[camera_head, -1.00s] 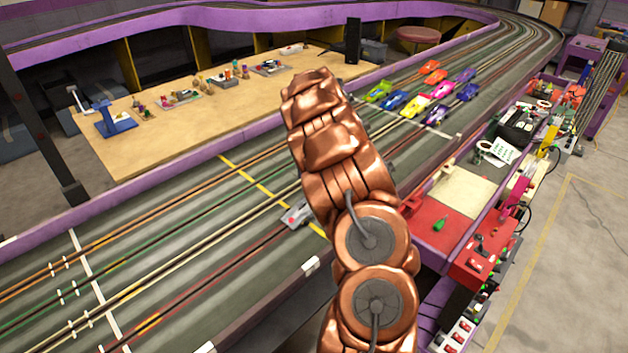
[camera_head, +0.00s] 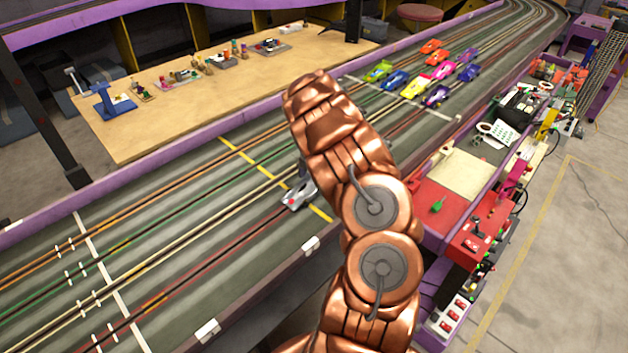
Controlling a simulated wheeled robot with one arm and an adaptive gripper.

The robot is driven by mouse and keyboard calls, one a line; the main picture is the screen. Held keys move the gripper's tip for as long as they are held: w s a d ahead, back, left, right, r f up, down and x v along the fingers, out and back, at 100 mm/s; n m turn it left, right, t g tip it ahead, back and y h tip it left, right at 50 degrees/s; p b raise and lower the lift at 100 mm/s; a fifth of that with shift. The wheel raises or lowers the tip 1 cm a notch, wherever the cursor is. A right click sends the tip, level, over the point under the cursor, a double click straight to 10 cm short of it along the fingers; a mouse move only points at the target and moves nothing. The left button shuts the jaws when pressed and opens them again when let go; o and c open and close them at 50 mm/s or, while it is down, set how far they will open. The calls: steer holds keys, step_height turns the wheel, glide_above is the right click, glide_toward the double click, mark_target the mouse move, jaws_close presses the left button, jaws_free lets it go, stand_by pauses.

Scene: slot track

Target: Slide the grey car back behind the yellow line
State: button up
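The grey car (camera_head: 299,195), with a small red mark at its near left end, sits on the track. It overlaps the yellow line (camera_head: 258,167), which shows on both sides of it. My copper arm comes up from the bottom of the picture and bends over the track, just right of the car. A small dark part of what looks like my gripper (camera_head: 303,169) shows at the car's far end, beside the arm. The rest of the gripper is hidden behind the arm. I cannot tell whether it touches the car or how its fingers stand.
Several coloured cars, with a yellow one (camera_head: 414,88) among them, stand farther up the track. A white line (camera_head: 103,270) crosses the lanes at left. A purple wall edges the track's far side. A cluttered red bench (camera_head: 418,208) stands at right.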

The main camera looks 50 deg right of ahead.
steer(key=c, duration=1.2)
steer(key=o, duration=0.7)
steer(key=c, duration=0.3)
steer(key=shift+s+d+b, duration=0.1)
steer(key=shift+d+b, duration=0.6)
steer(key=shift+d, duration=3)
steer(key=o, duration=0.9)
steer(key=shift+o, duration=0.2)
step_height(320, 180, up, 12)
